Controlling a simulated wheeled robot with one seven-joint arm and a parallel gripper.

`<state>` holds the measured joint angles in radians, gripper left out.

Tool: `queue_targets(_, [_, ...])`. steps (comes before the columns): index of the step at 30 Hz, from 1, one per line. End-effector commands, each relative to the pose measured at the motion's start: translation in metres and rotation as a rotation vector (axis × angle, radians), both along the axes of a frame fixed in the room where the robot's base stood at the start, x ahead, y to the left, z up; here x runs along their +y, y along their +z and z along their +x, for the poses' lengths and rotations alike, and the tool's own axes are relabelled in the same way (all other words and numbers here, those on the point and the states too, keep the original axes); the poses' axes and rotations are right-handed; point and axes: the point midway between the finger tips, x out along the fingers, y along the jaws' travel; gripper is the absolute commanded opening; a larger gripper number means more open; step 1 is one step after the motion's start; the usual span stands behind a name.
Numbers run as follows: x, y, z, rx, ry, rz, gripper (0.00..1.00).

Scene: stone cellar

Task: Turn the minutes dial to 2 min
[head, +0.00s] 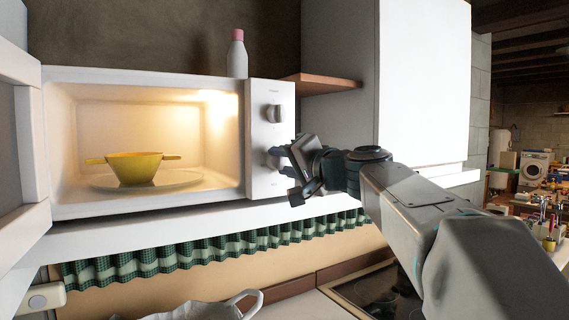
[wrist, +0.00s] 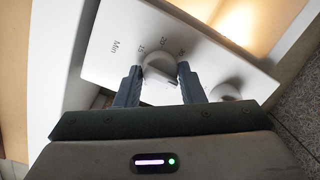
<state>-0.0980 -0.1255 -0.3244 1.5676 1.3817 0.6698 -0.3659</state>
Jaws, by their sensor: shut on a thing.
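The white microwave (head: 140,75) stands with its door (head: 22,150) swung open to the left and its inside lit. Its control panel has two knobs. The minutes dial (wrist: 158,65) is the lower one; "Min" and numbers such as 15, 20 and 30 are printed near it. My gripper (head: 276,164) is at this dial, and the wrist view shows one finger on each side of it, shut on it. The dial's pointer setting is too unclear to read. The upper knob (head: 275,113) is free; in the wrist view it is at the lower right (wrist: 224,92).
A yellow two-handled bowl (head: 135,167) sits on the glass plate (head: 185,181) inside the microwave. A white bottle with a pink cap (head: 237,58) stands on top. A wooden shelf (head: 325,85) and white cabinet (head: 425,80) are to the right. A green checked curtain (head: 200,249) hangs below.

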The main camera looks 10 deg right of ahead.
Motion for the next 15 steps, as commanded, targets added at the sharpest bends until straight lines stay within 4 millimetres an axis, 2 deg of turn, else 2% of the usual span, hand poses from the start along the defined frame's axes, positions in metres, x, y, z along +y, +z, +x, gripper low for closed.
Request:
queue_targets(8, [-0.0004,-0.0043,0.0001,0.049,0.0,0.153,0.13])
queue_targets(15, [-0.0001,-0.0045,0.0001,0.115,-0.001,0.358,0.13])
